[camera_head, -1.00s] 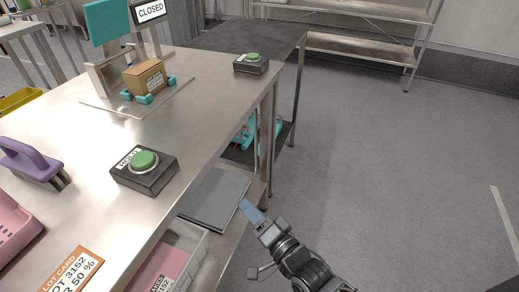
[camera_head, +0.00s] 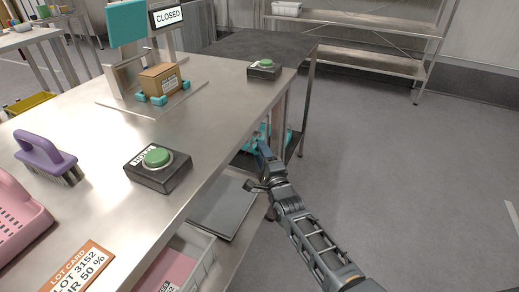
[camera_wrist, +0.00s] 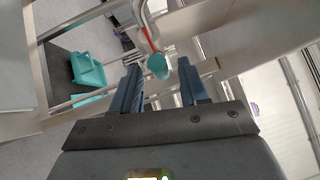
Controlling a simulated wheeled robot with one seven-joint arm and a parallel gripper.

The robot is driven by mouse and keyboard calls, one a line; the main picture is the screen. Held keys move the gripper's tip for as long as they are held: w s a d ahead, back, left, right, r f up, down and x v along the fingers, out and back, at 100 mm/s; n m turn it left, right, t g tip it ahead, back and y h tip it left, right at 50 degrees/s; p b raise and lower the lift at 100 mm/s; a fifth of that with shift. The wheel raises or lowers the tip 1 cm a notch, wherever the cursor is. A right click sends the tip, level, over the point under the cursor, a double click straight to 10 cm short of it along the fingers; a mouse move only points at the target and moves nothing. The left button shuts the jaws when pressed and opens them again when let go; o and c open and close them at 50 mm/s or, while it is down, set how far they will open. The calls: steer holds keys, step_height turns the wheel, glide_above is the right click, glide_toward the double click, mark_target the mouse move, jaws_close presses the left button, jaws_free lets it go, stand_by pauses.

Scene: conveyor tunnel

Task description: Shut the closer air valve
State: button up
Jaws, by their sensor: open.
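My gripper (camera_head: 264,150) is beside the near bench's right edge, below the top, in the head view. In the wrist view my gripper (camera_wrist: 159,78) is open, with two blue-grey fingers apart and nothing held. A round teal piece (camera_wrist: 158,66) shows between and beyond the fingertips, near a thin red strip (camera_wrist: 146,36) and pale pipes. This may be the air valve, but its handle position is not clear. In the head view no valve can be made out; the bench edge and my gripper hide the area.
The metal bench (camera_head: 225,125) carries green-button boxes (camera_head: 158,168), a small carton (camera_head: 160,80) and a purple brush (camera_head: 46,155). Teal parts (camera_wrist: 88,72) sit at left in the wrist view. A grey folder (camera_head: 222,205) lies on the lower shelf. Open floor is at right.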

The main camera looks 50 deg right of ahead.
steer(key=shift+x, duration=1.3)
steer(key=shift+c, duration=0.2)
jaws_close()
